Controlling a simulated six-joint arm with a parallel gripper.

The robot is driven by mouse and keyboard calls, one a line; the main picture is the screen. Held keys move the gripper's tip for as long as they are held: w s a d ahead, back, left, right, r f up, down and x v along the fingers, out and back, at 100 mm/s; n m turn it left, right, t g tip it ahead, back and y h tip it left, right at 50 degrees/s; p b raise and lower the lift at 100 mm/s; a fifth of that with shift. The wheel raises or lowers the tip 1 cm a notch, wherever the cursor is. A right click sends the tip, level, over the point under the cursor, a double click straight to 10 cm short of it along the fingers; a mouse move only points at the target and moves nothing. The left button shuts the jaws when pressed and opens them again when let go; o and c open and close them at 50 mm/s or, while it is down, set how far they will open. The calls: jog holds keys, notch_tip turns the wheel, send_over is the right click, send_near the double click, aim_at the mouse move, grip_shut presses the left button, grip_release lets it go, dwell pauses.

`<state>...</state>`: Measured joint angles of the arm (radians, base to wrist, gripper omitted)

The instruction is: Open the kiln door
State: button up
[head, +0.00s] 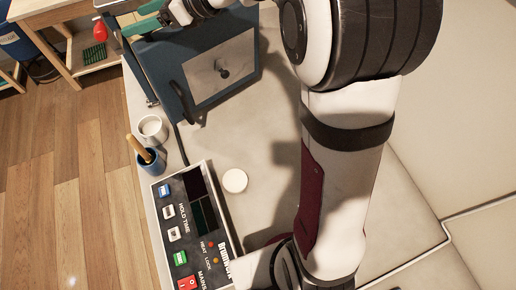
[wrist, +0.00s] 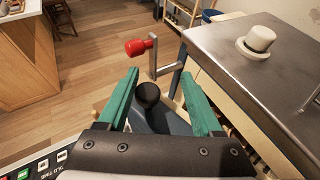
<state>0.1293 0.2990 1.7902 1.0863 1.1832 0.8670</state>
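The blue kiln (head: 160,55) stands at the upper left of the head view. A pale panel with a dark knob (head: 222,70) is on the side facing the camera, and a dark curved bar (head: 184,90) is beside it. I cannot tell whether the kiln door is shut. My gripper (wrist: 160,74) has two green fingers, spread apart. A black ball knob (wrist: 148,94) shows between them, with no clear contact. A red grip (wrist: 138,46) on a bent metal rod shows beyond the fingertips.
A control box (head: 190,225) with switches, a white cup (head: 152,129), a blue pot with a wooden handle (head: 149,160) and a white disc (head: 235,181) are on the worktop. A grey metal surface with a white knob (wrist: 257,42) lies right of the gripper. Wooden floor lies left.

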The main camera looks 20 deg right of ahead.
jog(key=w+a+m+t+h, duration=0.1)
jog(key=w+a+m+t, duration=0.1)
jog(key=w, duration=0.3)
jog(key=v, duration=1.6)
jog(key=s+a+f+n+g+h, duration=0.1)
jog(key=s+a+f+n+g, duration=0.3)
jog(key=s, duration=0.4)
jog(key=s+d+f+n+g+h, duration=0.1)
jog(key=s+f+n+h, duration=0.1)
jog(key=s+f+n, duration=0.2)
jog(key=s+d+f+n+g+h, duration=0.1)
jog(key=s+f+n, duration=0.4)
jog(key=s, duration=0.6)
jog(key=s+d+f+n+g+h, duration=0.2)
jog(key=s+f+n+g+h, duration=0.1)
jog(key=s+n, duration=0.4)
jog(key=shift+s+f+n+h, duration=0.3)
jog(key=shift+f+n+h, duration=0.2)
jog(key=shift+f+h, duration=0.35)
jog(key=shift+f, duration=0.1)
